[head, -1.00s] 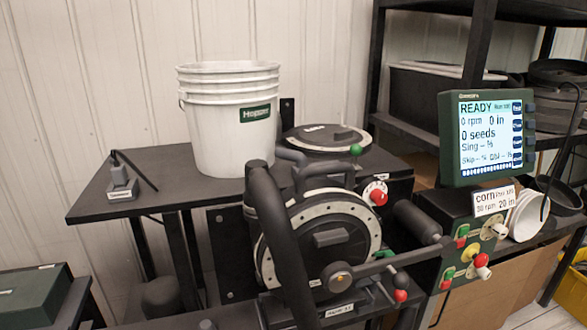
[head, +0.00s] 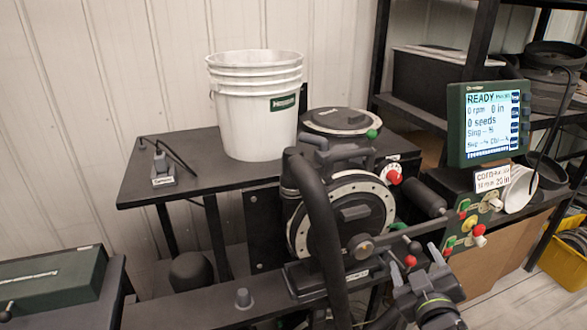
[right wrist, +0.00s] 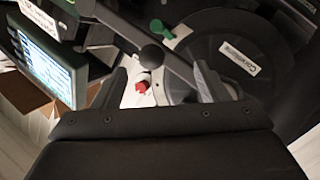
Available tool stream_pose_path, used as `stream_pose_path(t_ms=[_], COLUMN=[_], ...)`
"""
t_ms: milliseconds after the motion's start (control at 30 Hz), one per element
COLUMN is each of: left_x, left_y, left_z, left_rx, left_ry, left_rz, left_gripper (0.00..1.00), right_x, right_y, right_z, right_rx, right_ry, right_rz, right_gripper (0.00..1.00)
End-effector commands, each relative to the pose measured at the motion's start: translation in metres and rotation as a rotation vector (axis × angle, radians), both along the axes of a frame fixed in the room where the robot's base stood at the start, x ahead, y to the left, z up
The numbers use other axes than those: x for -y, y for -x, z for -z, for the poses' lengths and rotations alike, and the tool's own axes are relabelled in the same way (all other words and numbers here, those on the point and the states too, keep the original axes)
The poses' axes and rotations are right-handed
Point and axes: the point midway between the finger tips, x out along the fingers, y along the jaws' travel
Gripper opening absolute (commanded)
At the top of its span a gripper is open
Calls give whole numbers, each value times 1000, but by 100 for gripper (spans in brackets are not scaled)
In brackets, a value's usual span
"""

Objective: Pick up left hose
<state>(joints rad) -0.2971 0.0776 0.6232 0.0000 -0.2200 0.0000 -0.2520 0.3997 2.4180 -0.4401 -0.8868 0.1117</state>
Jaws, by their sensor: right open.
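A thick black hose (head: 322,225) rises in front of the seed meter (head: 350,210) in the head view. Its upper end bends over beside the meter's round housing and its lower part runs down out of the picture. I see only this one thick hose clearly. My right gripper (head: 415,262) is at the lower right, open, apart from the hose and to its right. In the right wrist view, the open fingers (right wrist: 160,85) have a red knob (right wrist: 142,86) and a black ball knob (right wrist: 152,55) showing beyond them, with nothing held. My left gripper is not in view.
A white bucket (head: 255,115) stands on the black table (head: 140,187) behind the meter. A lever bar (head: 395,234) crosses near my right gripper. The display (head: 488,122) and control panel (head: 470,230) stand at the right. A green case (head: 55,275) lies at lower left.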

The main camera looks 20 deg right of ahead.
Motion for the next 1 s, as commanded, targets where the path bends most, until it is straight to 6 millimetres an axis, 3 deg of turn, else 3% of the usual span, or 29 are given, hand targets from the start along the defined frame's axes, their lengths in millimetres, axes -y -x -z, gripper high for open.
stream_pose_path(t_ms=[33, 200, 300, 400, 500, 600, 700, 833, 1000], left_x=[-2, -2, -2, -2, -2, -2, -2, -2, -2], left_y=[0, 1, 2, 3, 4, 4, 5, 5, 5], left_z=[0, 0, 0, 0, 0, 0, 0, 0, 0], left_rx=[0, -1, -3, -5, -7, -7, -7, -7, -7], left_ry=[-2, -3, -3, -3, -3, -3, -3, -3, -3], left_rz=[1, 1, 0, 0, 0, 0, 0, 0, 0], left_gripper=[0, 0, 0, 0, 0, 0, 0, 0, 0], right_x=[-5, -49, -86, -125, -159, -184, -194, -184, -150], right_y=[-15, -35, -31, -21, -11, -7, -10, -25, -45], right_z=[-41, -160, -211, -244, -260, -261, -255, -248, -252], right_rx=[127, 515, 699, 841, 930, 957, 911, 736, 425], right_ry=[100, 462, 697, 951, 1222, 1511, 1806, 2164, 2477], right_rz=[-53, -259, -393, -530, -663, -787, -893, -979, -1003], right_gripper=[67, 67, 67, 67, 67, 67, 67, 67, 67])
